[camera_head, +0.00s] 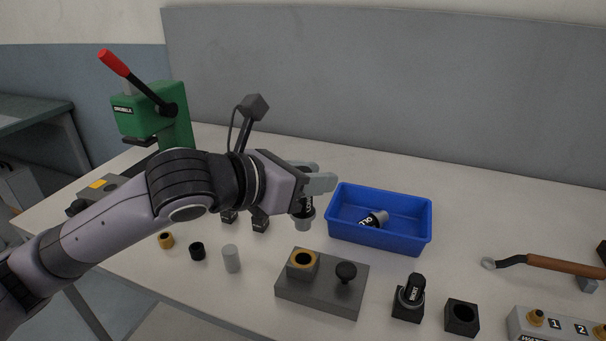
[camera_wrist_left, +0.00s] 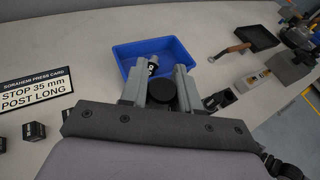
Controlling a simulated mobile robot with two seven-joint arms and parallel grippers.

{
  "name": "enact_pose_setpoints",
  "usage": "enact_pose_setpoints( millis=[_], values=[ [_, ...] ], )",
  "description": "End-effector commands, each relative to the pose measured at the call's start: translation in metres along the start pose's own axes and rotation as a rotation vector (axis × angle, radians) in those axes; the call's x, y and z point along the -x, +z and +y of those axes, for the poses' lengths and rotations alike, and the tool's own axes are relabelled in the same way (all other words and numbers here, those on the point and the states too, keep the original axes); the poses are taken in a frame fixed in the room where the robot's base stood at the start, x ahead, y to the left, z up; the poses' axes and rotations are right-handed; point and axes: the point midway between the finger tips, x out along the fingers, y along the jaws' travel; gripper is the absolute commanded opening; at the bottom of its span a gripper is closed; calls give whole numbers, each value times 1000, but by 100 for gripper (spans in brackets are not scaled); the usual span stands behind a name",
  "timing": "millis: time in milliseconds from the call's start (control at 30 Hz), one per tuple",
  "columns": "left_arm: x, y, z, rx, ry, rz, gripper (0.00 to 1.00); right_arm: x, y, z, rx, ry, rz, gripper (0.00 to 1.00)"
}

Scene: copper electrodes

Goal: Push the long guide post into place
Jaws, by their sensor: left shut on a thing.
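My left gripper (camera_head: 318,182) is shut on a dark post (camera_head: 304,212) with a pale label and a grey lower end. The post hangs upright above the table, left of the blue bin; its label is too small to read. In the left wrist view the post's round black top (camera_wrist_left: 162,91) sits between the two grey fingers (camera_wrist_left: 158,88). Below it in the head view, a grey base block (camera_head: 318,291) carries a brass-ringed socket (camera_head: 303,262) and a black knob (camera_head: 346,271). The post is apart from the block. My right gripper is not in view.
A blue bin (camera_head: 385,244) holds another labelled post (camera_head: 375,218). A labelled post (camera_head: 412,290) stands in a black block, beside an empty black block (camera_head: 461,317). A green press (camera_head: 157,112) with a red-handled lever stands behind my left arm. A press card (camera_wrist_left: 35,92) reads "STOP 35 mm POST LONG".

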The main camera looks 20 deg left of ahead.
Motion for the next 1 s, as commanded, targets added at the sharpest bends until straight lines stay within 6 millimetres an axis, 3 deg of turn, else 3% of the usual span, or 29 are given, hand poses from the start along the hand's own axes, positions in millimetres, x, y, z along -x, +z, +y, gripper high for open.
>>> enact_pose_setpoints(
  millis=[567, 1000],
  values=[
    [2, 5, 0, -3, 0, -3, 0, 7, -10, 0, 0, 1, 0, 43],
    [-15, -40, 0, -2, -2, -3, 0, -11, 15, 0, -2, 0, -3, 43]
  ],
)
